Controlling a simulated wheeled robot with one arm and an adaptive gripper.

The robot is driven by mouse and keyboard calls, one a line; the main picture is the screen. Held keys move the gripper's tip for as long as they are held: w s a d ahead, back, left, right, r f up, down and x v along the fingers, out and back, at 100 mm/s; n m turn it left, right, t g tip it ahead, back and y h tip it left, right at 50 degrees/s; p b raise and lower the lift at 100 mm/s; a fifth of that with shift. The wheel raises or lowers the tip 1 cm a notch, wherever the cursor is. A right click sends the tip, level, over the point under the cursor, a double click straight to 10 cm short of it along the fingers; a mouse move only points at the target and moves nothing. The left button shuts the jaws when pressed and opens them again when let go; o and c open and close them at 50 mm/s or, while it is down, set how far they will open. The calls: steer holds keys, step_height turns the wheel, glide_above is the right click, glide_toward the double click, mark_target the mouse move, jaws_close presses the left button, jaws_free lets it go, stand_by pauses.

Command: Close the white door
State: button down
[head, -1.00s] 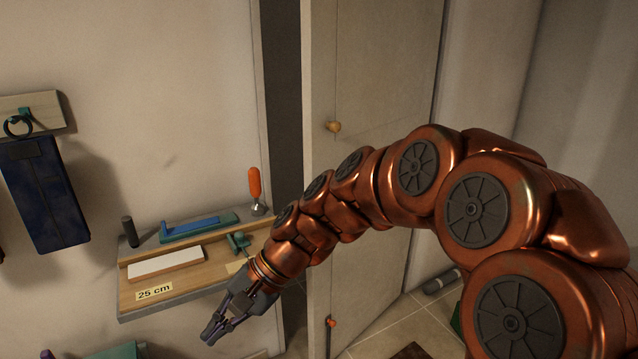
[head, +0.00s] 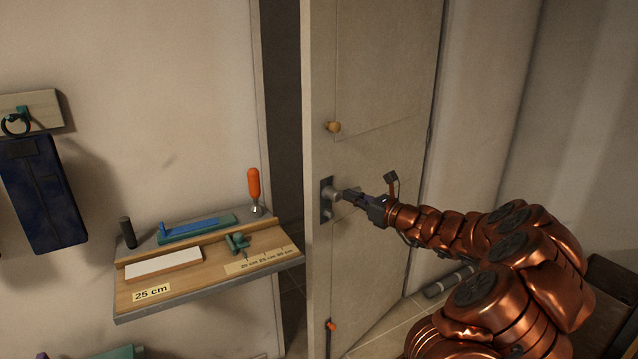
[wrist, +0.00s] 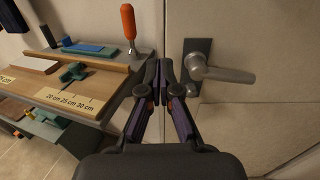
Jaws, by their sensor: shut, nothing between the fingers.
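The white door (head: 385,85) stands open in the head view, with a dark gap between its near edge and the wall at left. Its metal handle (head: 328,196) sits near that edge. The wrist view shows the handle (wrist: 222,72) with its lever pointing right. My gripper (head: 348,194) is at handle height in front of the door face. In the wrist view its fingers (wrist: 159,75) are shut, empty and just left of the handle plate, near the door edge. I cannot tell whether the fingertips touch the door.
A wooden shelf (head: 210,277) with an orange-handled tool (head: 254,190) and a blue block (head: 192,227) juts from the wall left of the door. A round knob (head: 333,127) sits higher on the door. A grey roll (head: 450,281) lies on the floor at right.

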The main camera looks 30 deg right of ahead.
steer(key=d, duration=0.1)
steer(key=p, duration=0.4)
glide_toward(312, 178)
steer(key=x, duration=0.7)
steer(key=shift+w, duration=0.1)
